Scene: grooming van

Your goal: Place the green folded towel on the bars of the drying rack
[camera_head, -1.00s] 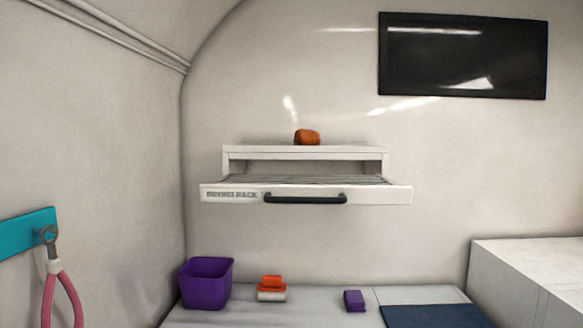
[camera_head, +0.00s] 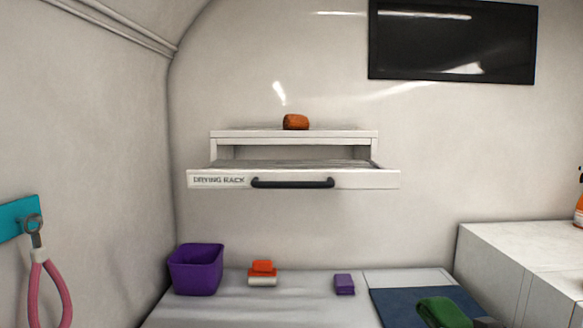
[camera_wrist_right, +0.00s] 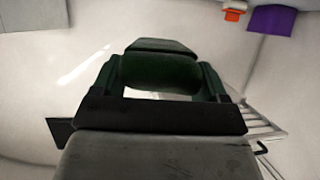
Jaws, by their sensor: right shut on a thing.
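The green folded towel (camera_head: 445,312) shows at the bottom right of the head view, in front of the blue mat. In the right wrist view the towel (camera_wrist_right: 162,72) looks dark green, between the two fingers of my right gripper (camera_wrist_right: 160,78), which is shut on it. The drying rack (camera_head: 293,179) is on the back wall, its labelled front with a black handle pulled out and its bars just visible behind that front. Some of its bars (camera_wrist_right: 262,122) also show at the right of the wrist view. My left gripper is not in view.
An orange-brown roll (camera_head: 296,122) lies on the shelf above the rack. Below stand a purple bin (camera_head: 196,270), an orange and white stack (camera_head: 262,273) and a purple folded thing (camera_head: 344,284). The blue mat (camera_head: 400,308) lies right of them. A white cabinet (camera_head: 510,245) stands at right.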

